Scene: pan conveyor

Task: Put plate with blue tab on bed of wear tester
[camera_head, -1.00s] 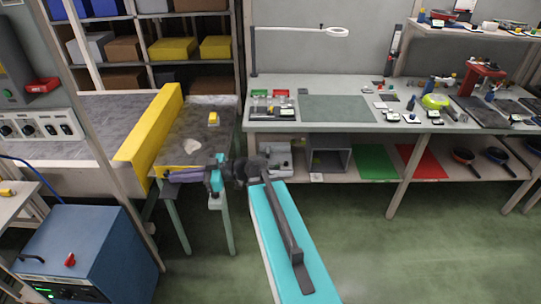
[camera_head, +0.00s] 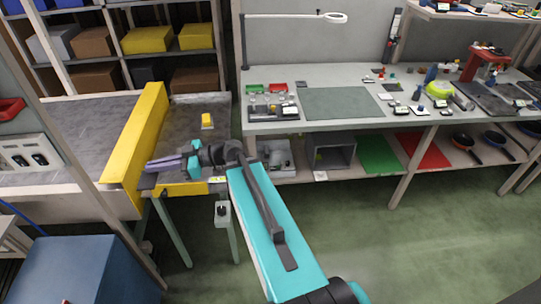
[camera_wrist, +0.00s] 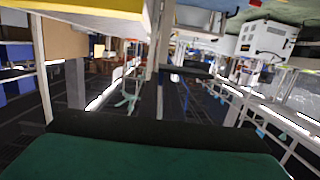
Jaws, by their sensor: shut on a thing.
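My gripper (camera_head: 162,163), with lilac-grey fingers, reaches left over the near part of the grey table beside the yellow beam. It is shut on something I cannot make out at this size. The wrist view shows a dark green surface with a black edge across the bottom; I cannot tell whether this is the held thing or part of me. I cannot pick out a blue tab. A red stand-like device (camera_head: 484,62) is on the right of the workbench, but I cannot tell whether it is the wear tester.
The yellow beam (camera_head: 139,135) stands left of my gripper. A small yellow block (camera_head: 207,120) lies on the grey table. The workbench (camera_head: 390,125) bears a grey-green mat (camera_head: 340,103) and several small items. Pans lie on its lower shelf. Green floor is open in front.

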